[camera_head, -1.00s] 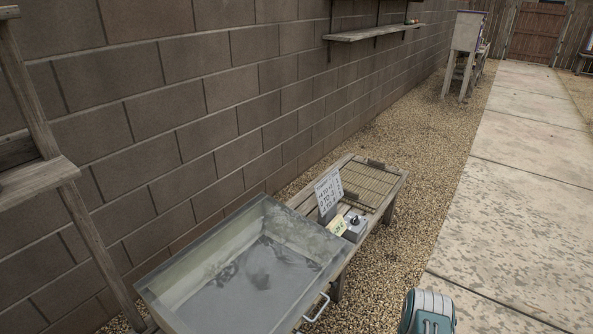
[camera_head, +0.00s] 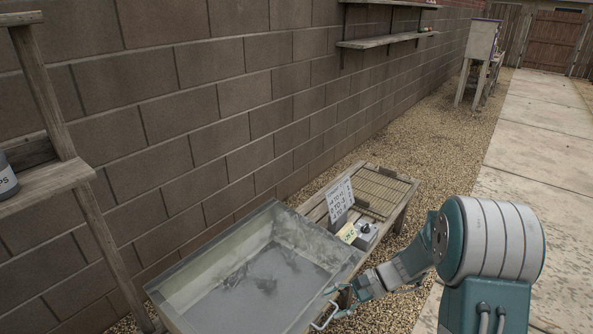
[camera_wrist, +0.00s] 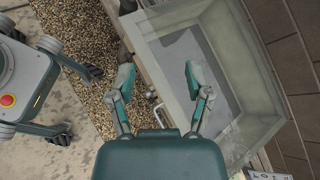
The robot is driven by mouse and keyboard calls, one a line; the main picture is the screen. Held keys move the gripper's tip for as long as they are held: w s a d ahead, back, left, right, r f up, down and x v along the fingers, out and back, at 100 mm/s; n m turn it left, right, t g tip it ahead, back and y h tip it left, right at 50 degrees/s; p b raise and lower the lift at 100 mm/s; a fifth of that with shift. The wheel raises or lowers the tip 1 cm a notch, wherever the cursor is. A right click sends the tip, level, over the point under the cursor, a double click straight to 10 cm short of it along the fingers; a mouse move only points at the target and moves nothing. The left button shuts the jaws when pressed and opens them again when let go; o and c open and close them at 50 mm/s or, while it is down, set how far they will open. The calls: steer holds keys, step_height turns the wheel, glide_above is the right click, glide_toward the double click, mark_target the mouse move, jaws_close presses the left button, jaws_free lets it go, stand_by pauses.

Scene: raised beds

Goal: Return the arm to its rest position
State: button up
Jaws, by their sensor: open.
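My arm shows at the lower right of the head view, reaching left. My gripper (camera_head: 337,301) is beside the right edge of the grey tub (camera_head: 172,303), close to its metal handle (camera_head: 325,317). In the wrist view, my gripper (camera_wrist: 160,74) has its two teal fingers spread apart with nothing between them. The tub's pale inner wall (camera_wrist: 247,65) and its handle (camera_wrist: 158,112) also show there. I cannot tell whether a finger touches the handle.
A wooden bench (camera_head: 399,207) beyond the tub carries a white sign (camera_head: 340,199), a small grey box (camera_head: 367,235) and a slatted mat (camera_head: 379,190). A block wall (camera_head: 230,110) runs along the left. The concrete path (camera_head: 540,130) at right is clear.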

steer(key=s+d+r+n+t+h, duration=0.3)
steer(key=s+r+n+h, duration=0.2)
steer(key=s+r, duration=0.5)
steer(key=s+d+r+n+t+h, duration=0.3)
steer(key=s+r+n+t+h, duration=0.1)
steer(key=s+r, duration=0.6)
steer(key=n+h, duration=0.1)
steer(key=h, duration=0.1)
steer(key=shift+s+n+h, duration=0.2)
steer(key=shift+n+h, duration=0.2)
steer(key=shift+r, duration=0.1)
